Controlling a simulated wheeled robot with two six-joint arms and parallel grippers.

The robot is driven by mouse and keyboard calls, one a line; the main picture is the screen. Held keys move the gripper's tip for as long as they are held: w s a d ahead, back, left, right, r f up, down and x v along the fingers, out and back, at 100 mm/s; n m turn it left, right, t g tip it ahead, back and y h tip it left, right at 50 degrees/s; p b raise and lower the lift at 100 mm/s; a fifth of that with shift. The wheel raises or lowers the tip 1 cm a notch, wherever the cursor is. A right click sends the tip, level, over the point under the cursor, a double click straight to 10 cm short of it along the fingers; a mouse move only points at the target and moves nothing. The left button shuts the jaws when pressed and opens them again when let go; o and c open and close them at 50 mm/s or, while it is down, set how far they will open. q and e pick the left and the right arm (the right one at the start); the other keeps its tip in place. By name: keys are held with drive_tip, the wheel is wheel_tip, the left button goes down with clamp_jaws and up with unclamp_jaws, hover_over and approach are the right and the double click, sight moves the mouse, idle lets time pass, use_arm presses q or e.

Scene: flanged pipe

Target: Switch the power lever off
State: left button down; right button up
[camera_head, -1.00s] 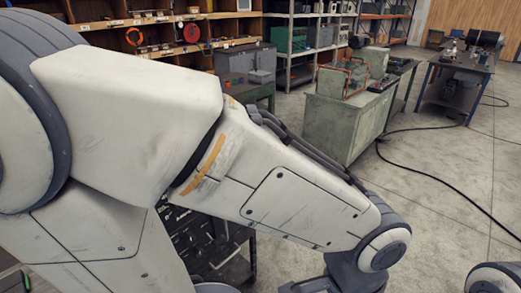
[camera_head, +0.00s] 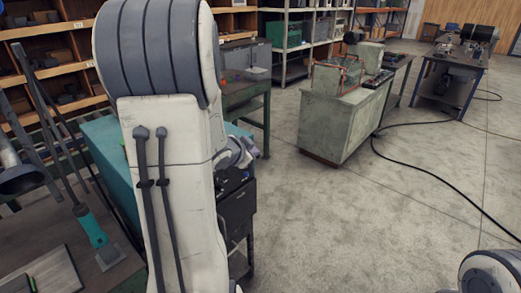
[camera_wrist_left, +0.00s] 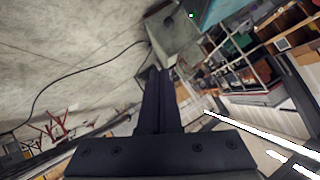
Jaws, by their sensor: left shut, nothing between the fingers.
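I cannot make out a power lever for certain in either view. A long dark rod with a teal grip (camera_head: 95,230) slants over the workbench at the left of the head view; I cannot tell what it is. In the left wrist view my left gripper (camera_wrist_left: 158,73) is shut and empty, its dark fingers together and touching nothing. In the head view my left arm stands upright in the centre-left and hides what is behind it. My right gripper is out of view; only a part of my right arm shows at the bottom right.
A teal box (camera_head: 112,165) stands behind the bench, partly hidden by my arm. A green-grey cabinet (camera_head: 335,125) stands beyond, with a blue-legged table (camera_head: 450,70) farther right. A black cable (camera_head: 425,165) lies on the open concrete floor (camera_head: 375,225). Wooden shelves (camera_head: 60,50) line the back left.

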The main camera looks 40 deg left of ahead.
use_arm(q)
drive_tip(key=shift+s+a+r+t, duration=0.1)
drive_tip(key=shift+s+a+t, duration=0.1)
drive_tip(key=shift+a, duration=0.3)
drive_tip(key=shift+s+a+r+t, duration=0.1)
drive_tip(key=shift+s+a, duration=0.1)
drive_tip(key=shift+a, duration=0.3)
drive_tip(key=s+a+f+p+x, duration=0.1)
drive_tip(key=f+p+x, duration=0.1)
drive_tip(key=x, duration=1)
drive_tip(key=shift+a+f+p, duration=0.2)
drive_tip(key=shift+a+p, duration=0.05)
drive_tip(key=shift+p, duration=0.25)
drive_tip(key=shift+w, duration=0.1)
